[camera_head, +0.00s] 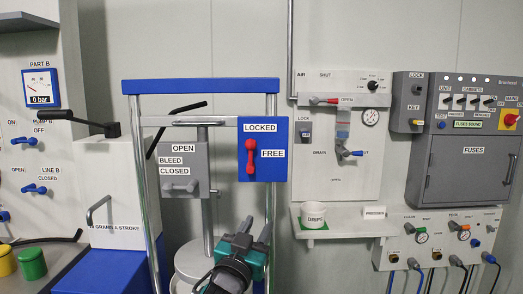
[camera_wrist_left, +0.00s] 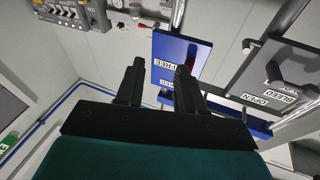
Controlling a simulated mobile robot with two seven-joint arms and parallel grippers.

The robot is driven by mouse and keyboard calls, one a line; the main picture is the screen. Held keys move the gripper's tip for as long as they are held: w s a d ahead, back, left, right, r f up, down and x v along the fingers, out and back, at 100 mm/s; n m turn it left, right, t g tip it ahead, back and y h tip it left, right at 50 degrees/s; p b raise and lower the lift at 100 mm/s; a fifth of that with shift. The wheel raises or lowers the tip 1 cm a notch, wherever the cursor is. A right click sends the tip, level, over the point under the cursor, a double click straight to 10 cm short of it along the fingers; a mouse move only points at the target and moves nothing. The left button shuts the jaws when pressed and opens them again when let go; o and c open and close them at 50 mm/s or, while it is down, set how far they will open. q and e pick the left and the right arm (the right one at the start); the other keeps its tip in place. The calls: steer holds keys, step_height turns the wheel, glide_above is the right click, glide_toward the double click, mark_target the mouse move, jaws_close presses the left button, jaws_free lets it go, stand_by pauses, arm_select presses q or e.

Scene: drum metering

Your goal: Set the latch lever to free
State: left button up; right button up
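The latch lever (camera_head: 250,157) is red and stands upright on a blue plate (camera_head: 275,170) in the head view. Its rounded upper end is just under the LOCKED label (camera_head: 261,128); the FREE label (camera_head: 272,154) is to its right. My left gripper (camera_head: 256,224) is below the plate, apart from the lever, with its fingers pointing up. In the left wrist view its fingers (camera_wrist_left: 160,68) are spread with nothing between them. My right gripper is not in view.
A grey valve plate (camera_head: 198,165) with a handle is left of the blue plate. A blue-topped frame (camera_head: 200,86) with metal posts surrounds this area. A shelf with a white cup (camera_head: 314,216) is at the right.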

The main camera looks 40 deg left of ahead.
mark_target(250, 155)
arm_select(q)
steer(key=s+a+r+n+y, duration=0.1)
steer(key=a+r+n+y, duration=0.3)
steer(key=r, duration=0.5)
steer(key=shift+m+t, duration=0.4)
steer(key=shift+m, duration=0.3)
steer(key=p+x, duration=0.1)
steer(key=x, duration=0.5)
steer(key=p+x, duration=0.1)
steer(key=x, duration=0.5)
steer(key=shift+w+a+f, duration=0.1)
steer(key=shift+w+a, duration=0.15)
steer(key=shift+c, duration=0.2)
jaws_close()
